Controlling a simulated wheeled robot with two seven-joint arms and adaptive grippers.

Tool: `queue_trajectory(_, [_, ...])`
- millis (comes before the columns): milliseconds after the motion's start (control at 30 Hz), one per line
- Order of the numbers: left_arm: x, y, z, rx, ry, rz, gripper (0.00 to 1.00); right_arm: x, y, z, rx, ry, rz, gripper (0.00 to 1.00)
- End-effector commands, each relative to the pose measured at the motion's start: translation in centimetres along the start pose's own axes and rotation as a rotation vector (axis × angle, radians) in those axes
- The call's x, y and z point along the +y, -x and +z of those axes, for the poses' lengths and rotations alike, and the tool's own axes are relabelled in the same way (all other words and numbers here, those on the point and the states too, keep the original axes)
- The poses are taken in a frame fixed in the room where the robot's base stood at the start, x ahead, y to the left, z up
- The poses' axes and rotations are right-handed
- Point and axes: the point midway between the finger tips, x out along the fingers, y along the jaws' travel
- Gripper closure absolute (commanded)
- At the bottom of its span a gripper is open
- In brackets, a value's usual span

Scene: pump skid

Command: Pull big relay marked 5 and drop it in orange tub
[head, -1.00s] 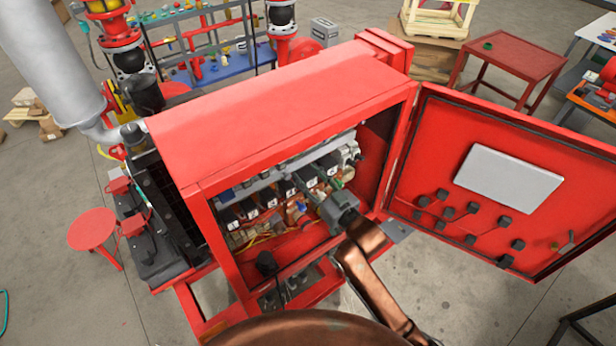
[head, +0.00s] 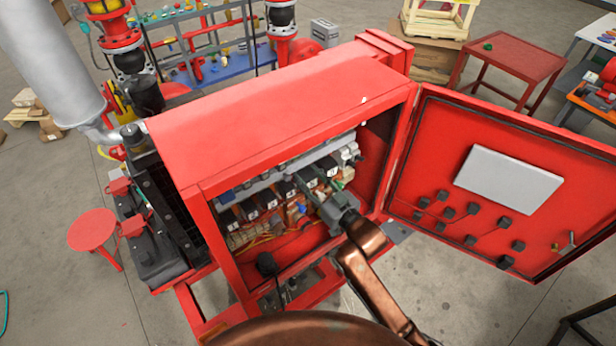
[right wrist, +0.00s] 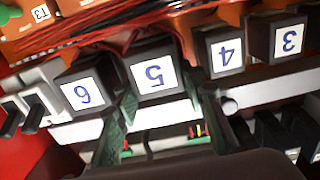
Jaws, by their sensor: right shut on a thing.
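The big relay marked 5 (right wrist: 155,75) is a dark block with a white label, upside down in the right wrist view. It sits in the row between relay 6 (right wrist: 85,92) and relay 4 (right wrist: 225,55). My right gripper (right wrist: 160,118) has its green fingers on either side of relay 5 and is shut on it. In the head view my right gripper (head: 314,193) reaches into the open red cabinet (head: 270,125), at the right part of the relay row. Relay 5 still lines up with its neighbours. My left gripper is out of view.
The cabinet door (head: 500,190) stands open at the right, close to my arm. Relay 3 (right wrist: 288,40) and red wiring (right wrist: 130,25) lie close to the gripper. A red table (head: 512,65) stands behind the door, and a red stool (head: 92,228) at the left.

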Motion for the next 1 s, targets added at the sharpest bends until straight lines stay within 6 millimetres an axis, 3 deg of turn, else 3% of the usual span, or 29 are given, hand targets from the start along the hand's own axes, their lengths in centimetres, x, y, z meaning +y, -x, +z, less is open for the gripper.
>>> queue_trajectory(1000, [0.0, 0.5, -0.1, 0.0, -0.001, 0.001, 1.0, 0.0, 1.5, 0.0, 0.0, 0.001, 0.0, 0.88])
